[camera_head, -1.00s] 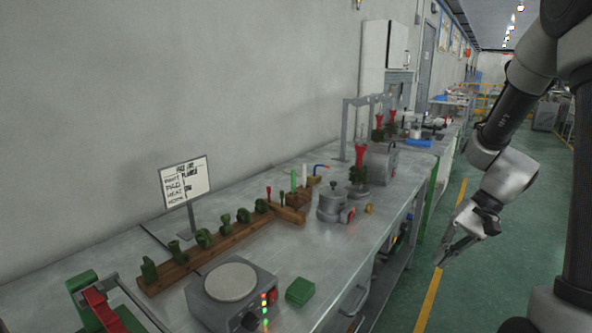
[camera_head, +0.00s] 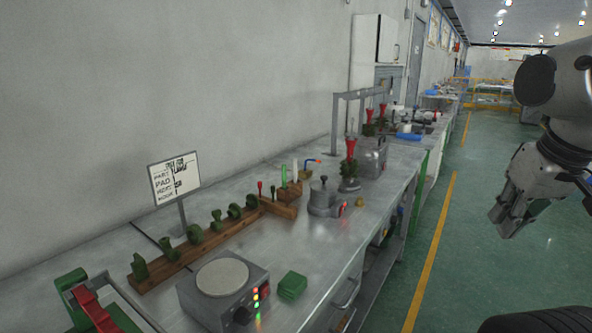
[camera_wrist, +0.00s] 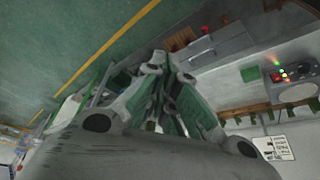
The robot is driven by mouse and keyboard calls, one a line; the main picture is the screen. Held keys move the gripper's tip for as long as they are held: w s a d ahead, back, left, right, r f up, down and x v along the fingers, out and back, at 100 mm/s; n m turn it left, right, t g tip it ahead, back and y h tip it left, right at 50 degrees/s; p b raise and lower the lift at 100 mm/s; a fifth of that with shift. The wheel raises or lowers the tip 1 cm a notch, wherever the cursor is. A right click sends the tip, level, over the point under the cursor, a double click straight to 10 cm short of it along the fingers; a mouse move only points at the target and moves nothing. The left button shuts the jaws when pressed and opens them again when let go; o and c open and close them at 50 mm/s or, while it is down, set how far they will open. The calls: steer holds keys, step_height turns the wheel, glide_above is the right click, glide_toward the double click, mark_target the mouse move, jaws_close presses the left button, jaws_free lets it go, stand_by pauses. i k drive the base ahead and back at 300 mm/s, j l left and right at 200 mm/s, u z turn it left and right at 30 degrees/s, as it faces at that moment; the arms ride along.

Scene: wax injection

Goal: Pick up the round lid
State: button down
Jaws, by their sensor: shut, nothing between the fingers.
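A small grey metal pot (camera_head: 322,205) stands on the bench near the middle of the head view. A round grey lid (camera_head: 323,188) with a knob on top appears to sit on it. My gripper (camera_head: 500,226) is over the green floor to the right of the bench, well apart from the pot and lid. In the wrist view my gripper fingers (camera_wrist: 172,112) are close together and empty. The lid cannot be made out in the wrist view.
A hot plate (camera_head: 222,278) with lit buttons and a green box (camera_head: 292,285) are at the front of the bench. A wooden rack (camera_head: 215,240) holds several green pieces. A sign (camera_head: 174,178) stands behind it. A metal frame (camera_head: 336,115) rises farther back. The floor aisle is clear.

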mark_target(323, 184)
steer(key=l+u, duration=0.15)
steer(key=l, duration=0.4)
steer(key=k+l+u, duration=0.15)
steer(key=l, duration=0.35)
steer(key=i+l+u, duration=0.2)
steer(key=l, duration=0.2)
steer(key=l+u, duration=0.2)
steer(key=l, duration=0.25)
steer(key=i+l+u, duration=0.2)
steer(key=l, duration=0.25)
steer(key=i+l+u, duration=0.45)
steer(key=i+l, duration=0.2)
steer(key=i+u, duration=0.1)
steer(key=i, duration=0.15)
steer(key=l, duration=0.05)
